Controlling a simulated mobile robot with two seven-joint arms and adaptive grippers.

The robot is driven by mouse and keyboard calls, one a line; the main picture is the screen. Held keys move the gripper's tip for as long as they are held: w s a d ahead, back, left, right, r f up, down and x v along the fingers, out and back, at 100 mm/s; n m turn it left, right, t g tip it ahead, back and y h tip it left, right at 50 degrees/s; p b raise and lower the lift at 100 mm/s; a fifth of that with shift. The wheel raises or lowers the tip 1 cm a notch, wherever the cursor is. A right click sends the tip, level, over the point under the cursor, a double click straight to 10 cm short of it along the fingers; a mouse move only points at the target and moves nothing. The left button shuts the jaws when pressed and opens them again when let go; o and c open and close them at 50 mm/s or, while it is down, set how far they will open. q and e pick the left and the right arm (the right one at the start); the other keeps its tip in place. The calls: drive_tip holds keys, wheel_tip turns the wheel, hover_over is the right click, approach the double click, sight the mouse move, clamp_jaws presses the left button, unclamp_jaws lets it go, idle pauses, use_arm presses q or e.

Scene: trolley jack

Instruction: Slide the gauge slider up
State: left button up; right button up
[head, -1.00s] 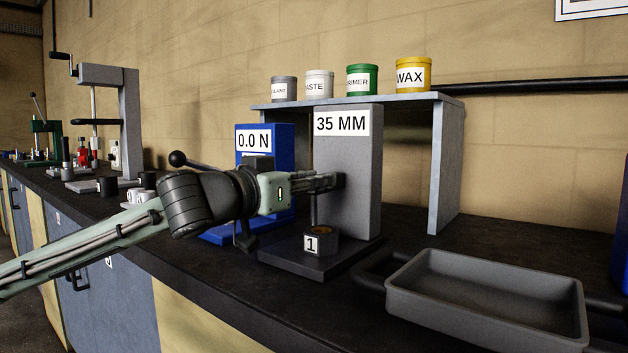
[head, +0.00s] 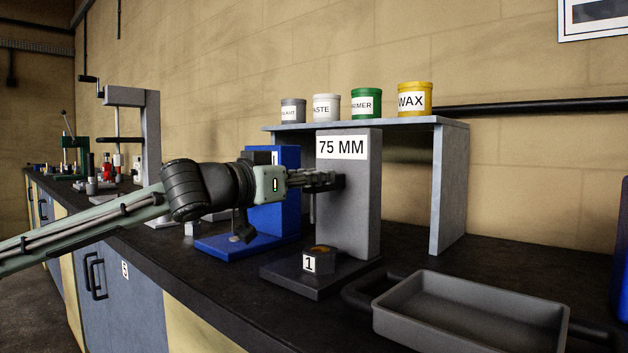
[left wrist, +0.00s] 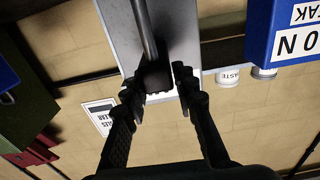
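The gauge is a grey column (head: 349,215) with a "75 MM" display, standing on a dark base (head: 318,282). Its dark slider (left wrist: 156,77) sits between the fingers of my left gripper in the left wrist view, with a rod running from it. The fingers of my left gripper (left wrist: 158,84) lie on both sides of the slider. A dark block marked "1" (head: 319,261) rests on the base below. My right gripper is out of view.
A blue stand (head: 285,190) is close behind my left gripper. A grey shelf (head: 452,185) with several labelled cans is behind the column. A grey tray (head: 470,318) lies at front right.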

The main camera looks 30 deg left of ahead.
use_arm(q)
drive_tip(key=o, duration=0.4)
drive_tip(key=shift+r, duration=0.15)
drive_tip(key=shift+s+a, duration=0.15)
drive_tip(key=shift+s, duration=0.4)
drive_tip(key=s+a, duration=0.1)
drive_tip(key=s, duration=1)
drive_tip(key=shift+a, duration=0.2)
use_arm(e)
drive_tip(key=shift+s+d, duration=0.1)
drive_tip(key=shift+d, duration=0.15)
use_arm(q)
drive_tip(key=shift+w, duration=0.1)
